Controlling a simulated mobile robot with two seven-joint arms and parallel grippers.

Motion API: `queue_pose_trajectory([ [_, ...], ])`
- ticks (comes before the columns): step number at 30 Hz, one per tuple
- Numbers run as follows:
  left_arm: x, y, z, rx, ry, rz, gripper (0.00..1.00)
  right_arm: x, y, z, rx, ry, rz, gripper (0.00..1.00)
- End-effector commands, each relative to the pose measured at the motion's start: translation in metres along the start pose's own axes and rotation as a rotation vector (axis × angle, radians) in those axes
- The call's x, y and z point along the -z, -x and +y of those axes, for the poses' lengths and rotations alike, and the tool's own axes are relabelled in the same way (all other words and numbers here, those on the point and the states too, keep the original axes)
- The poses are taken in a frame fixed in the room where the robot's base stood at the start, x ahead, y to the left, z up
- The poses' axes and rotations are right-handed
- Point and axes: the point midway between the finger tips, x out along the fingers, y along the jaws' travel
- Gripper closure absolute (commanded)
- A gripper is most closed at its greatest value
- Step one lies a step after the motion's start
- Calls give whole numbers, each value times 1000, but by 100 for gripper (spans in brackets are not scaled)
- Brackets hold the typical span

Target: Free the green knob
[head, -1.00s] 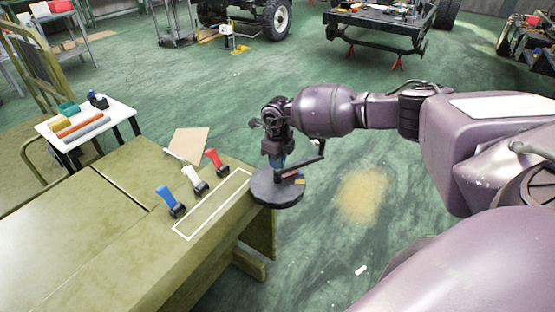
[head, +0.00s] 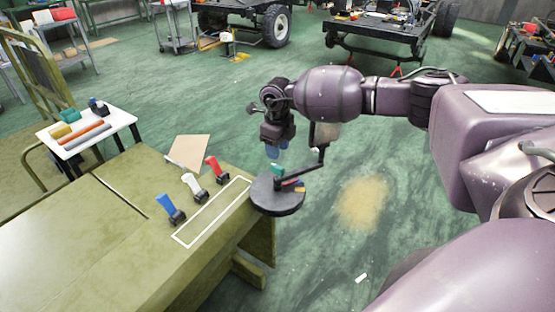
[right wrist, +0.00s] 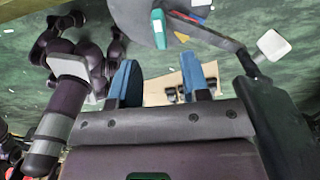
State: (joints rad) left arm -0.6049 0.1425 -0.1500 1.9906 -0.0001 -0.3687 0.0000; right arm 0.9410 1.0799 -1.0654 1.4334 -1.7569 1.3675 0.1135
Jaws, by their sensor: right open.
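The green knob (head: 278,169) stands on a round dark disc (head: 277,204) at the corner of the olive bench. It also shows in the right wrist view (right wrist: 158,28). A dark bar (head: 302,175) runs over the disc close beside the knob; its outer end turns up to a grey paddle (head: 324,135). Whether bar and knob touch, I cannot tell. My right gripper (head: 273,152) is open and empty just above the knob. Its blue fingertips (right wrist: 159,82) are apart and clear of the knob in the right wrist view. My left gripper is not in view.
Blue (head: 169,204), white (head: 193,187) and red (head: 214,167) handled tools lie beside a white outlined strip on the bench (head: 95,250). A small white table (head: 120,116) holds several coloured parts. Open green floor lies right of the disc.

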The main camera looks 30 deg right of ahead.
Motion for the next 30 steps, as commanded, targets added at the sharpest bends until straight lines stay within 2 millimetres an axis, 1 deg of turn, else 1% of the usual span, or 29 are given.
queue_pose_trajectory([
  [1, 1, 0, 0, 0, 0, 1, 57, 0, 8, 0, 1, 1, -2, 57],
  [3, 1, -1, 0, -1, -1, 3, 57, 0, 17, 0, 0, 0, -1, 57],
  [9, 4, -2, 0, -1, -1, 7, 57, 0, 32, 0, 0, 0, -1, 57],
  [30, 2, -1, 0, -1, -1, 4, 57, 0, 33, 0, -1, 0, 0, 57],
])
